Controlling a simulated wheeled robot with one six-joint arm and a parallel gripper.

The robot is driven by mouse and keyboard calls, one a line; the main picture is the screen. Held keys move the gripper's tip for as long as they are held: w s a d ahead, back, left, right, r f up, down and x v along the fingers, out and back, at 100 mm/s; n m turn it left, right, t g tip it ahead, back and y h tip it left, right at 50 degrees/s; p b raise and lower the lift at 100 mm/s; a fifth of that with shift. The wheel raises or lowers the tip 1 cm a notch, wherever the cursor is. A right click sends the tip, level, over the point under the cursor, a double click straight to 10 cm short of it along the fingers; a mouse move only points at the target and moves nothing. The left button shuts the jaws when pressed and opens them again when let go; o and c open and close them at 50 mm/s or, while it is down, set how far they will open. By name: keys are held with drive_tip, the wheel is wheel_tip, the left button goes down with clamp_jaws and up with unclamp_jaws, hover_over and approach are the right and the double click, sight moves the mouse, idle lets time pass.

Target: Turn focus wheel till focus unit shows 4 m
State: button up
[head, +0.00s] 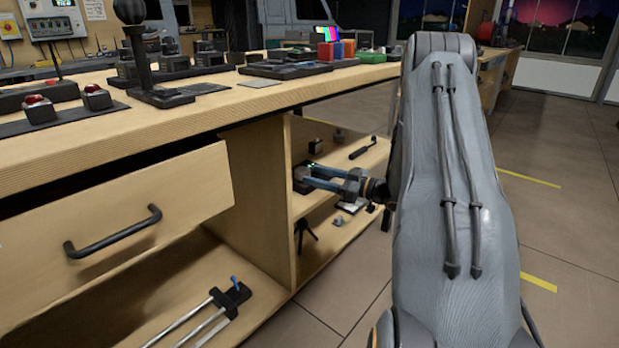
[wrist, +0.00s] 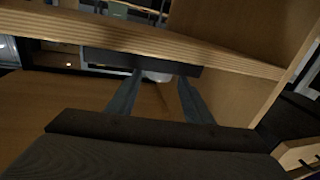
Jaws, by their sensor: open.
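In the head view, my gripper (head: 313,177) reaches from the right into the open shelf under the bench. Its fingers are apart, with their tips at a small dark unit (head: 302,173) that has a green light on it; this looks like the focus unit. In the wrist view, my two fingers (wrist: 160,77) point at a long black body (wrist: 133,62). A pale rounded part (wrist: 157,76) shows between the fingertips, perhaps the focus wheel. I cannot tell whether the fingers touch it. No distance reading is legible in either view.
The wooden bench top (head: 262,97) is above my gripper and the lower shelf (head: 322,243) below. An open drawer (head: 120,215) stands out at the left. A black-handled tool (head: 362,148) and small items lie nearby. The floor at right is clear.

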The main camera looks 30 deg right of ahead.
sight(309, 173)
drive_tip(key=shift+b+x, duration=0.3)
drive_tip(key=shift+x, duration=1.25)
drive_tip(key=c, duration=0.8)
drive_tip(key=shift+o, duration=0.3)
